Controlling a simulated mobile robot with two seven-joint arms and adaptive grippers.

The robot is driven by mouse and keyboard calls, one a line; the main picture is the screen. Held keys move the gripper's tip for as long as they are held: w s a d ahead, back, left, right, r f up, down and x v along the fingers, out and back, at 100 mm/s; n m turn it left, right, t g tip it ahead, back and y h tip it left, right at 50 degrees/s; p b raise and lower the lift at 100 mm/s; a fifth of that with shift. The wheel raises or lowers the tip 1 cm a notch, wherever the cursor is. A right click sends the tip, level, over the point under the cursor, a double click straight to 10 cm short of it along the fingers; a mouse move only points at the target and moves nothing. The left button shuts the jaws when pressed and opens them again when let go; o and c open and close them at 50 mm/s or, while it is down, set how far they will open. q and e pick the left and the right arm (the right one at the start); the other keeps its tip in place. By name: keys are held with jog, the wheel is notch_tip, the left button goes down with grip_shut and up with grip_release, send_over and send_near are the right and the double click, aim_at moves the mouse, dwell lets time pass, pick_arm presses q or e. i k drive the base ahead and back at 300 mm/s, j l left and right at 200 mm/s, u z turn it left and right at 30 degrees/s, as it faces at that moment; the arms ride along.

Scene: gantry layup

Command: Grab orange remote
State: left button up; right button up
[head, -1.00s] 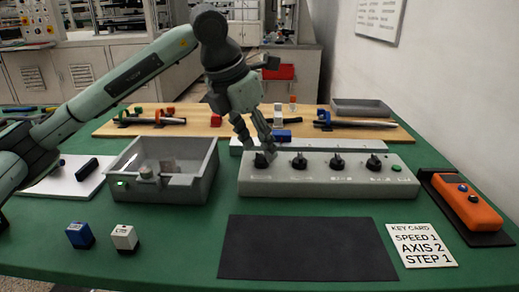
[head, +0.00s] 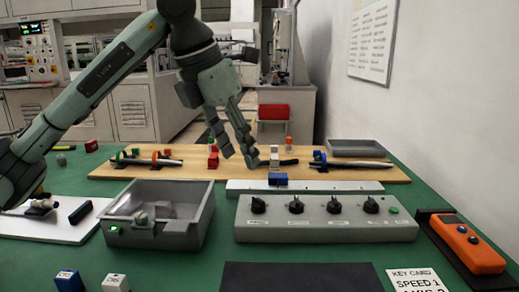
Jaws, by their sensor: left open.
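The orange remote (head: 467,246) lies in a dark tray (head: 438,233) at the right side of the green table. It has a dark blue button and another small dark button on top. My left gripper (head: 240,161) is open and empty, with its fingers pointing down. It appears in front of the wooden board, above and behind the grey knob panel, far to the left of the remote. My right gripper is not in view.
The grey panel (head: 325,222) with several black knobs stands left of the remote. A grey bin (head: 185,238), dark mat (head: 300,277), key card (head: 420,279) and blue (head: 68,281) and white (head: 116,283) blocks are nearby. A wooden board (head: 365,174) holds tools behind. A wall rises at right.

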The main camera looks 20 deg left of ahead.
aim_at(481, 258)
jog(key=k, duration=1.5)
